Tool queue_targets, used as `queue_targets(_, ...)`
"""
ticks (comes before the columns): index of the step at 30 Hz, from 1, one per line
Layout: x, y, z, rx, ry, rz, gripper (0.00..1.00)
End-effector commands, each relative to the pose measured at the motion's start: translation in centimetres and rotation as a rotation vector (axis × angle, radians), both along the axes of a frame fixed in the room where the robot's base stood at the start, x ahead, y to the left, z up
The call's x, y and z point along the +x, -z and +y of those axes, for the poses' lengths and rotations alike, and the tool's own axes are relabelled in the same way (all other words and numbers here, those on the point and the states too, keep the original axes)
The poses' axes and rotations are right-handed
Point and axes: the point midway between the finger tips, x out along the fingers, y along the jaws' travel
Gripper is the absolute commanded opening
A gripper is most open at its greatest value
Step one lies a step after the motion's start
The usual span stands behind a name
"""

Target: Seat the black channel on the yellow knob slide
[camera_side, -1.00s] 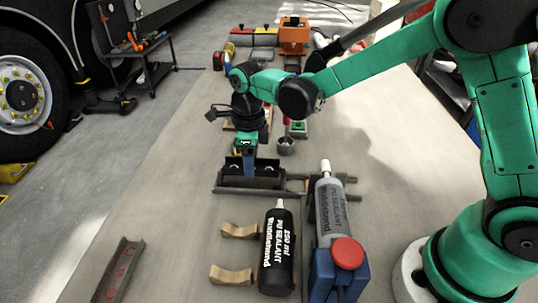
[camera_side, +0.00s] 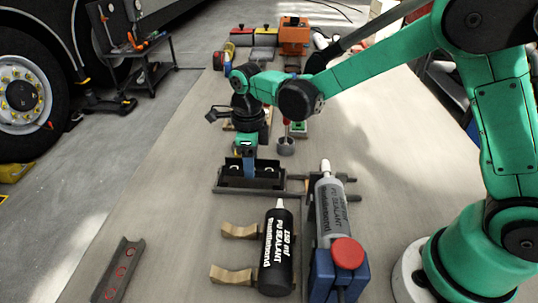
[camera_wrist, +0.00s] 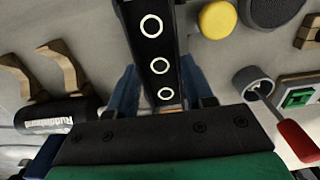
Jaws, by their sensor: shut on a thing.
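My gripper (camera_side: 249,168) is shut on the black channel (camera_side: 270,172); one blue finger shows in front of it in the side view. The channel lies roughly level, low over or on a dark grey base (camera_side: 222,190); I cannot tell whether they touch. In the wrist view the channel (camera_wrist: 151,47) runs up from between the blue fingers (camera_wrist: 160,92), with three pale rings in a row on its floor. A round yellow knob (camera_wrist: 217,19) shows to its right, apart from it. I cannot make out this knob in the side view.
A black sealant bottle (camera_side: 277,255) and wooden cradles (camera_side: 238,231) lie nearer the camera. A grey sealant tube (camera_side: 331,210) lies by a blue block with a red knob (camera_side: 347,252). A channel with red rings (camera_side: 119,270) lies front left. A grey cup (camera_side: 286,146) stands behind.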

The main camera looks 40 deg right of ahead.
Motion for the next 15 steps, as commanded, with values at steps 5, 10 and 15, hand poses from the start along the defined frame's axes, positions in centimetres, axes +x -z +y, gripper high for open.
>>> queue_targets(5, 0.01, 0.36, 0.00, 0.000, 0.000, 0.000, 0.00)
queue_targets(10, 0.02, 0.55, 0.01, 0.000, 0.000, 0.000, 0.00)
queue_targets(15, 0.01, 0.54, 0.00, 0.000, 0.000, 0.000, 0.00)
